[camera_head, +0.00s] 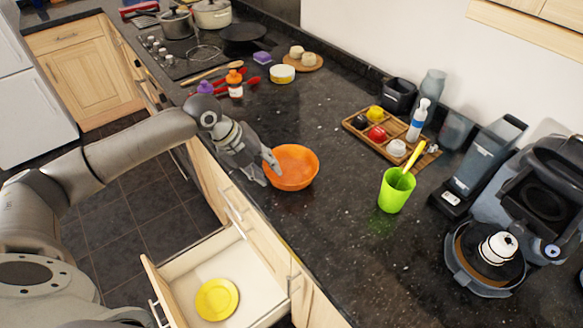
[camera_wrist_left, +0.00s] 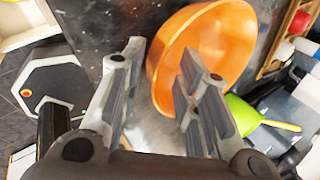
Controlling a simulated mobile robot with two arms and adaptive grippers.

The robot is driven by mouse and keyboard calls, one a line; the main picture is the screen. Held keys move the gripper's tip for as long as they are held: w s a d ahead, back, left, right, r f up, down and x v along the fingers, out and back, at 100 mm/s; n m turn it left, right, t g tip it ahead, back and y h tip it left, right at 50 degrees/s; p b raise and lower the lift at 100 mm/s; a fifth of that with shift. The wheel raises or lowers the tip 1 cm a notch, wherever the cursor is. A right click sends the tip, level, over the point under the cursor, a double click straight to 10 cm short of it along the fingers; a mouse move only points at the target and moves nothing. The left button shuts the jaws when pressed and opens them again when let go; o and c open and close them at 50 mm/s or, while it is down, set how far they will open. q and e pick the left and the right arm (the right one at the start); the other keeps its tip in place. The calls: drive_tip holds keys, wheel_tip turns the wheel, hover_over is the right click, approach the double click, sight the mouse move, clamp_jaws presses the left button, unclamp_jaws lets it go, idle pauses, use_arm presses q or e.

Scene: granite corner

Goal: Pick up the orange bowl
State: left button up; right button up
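The orange bowl (camera_head: 296,166) stands upright on the dark granite counter near its front edge; it looks empty. It also shows in the left wrist view (camera_wrist_left: 225,45). My left gripper (camera_head: 268,172) is at the bowl's left side, low over the counter. Its two fingers are apart. In the left wrist view, the gripper (camera_wrist_left: 160,58) has one finger outside the bowl and the other overlapping the bowl's opening, with the near rim between them. Whether the fingers touch the bowl cannot be told. My right gripper is not in view.
A green cup (camera_head: 396,190) with a yellow utensil stands right of the bowl. A wooden tray (camera_head: 362,132) with small items lies behind. A coffee machine (camera_head: 535,215) fills the right. An open drawer (camera_head: 240,262) holding a yellow plate (camera_head: 216,299) juts out below the counter.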

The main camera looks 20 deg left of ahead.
sight(291, 171)
use_arm(q)
drive_tip(key=shift+x, duration=1.45)
drive_tip(key=shift+a, duration=0.1)
clamp_jaws()
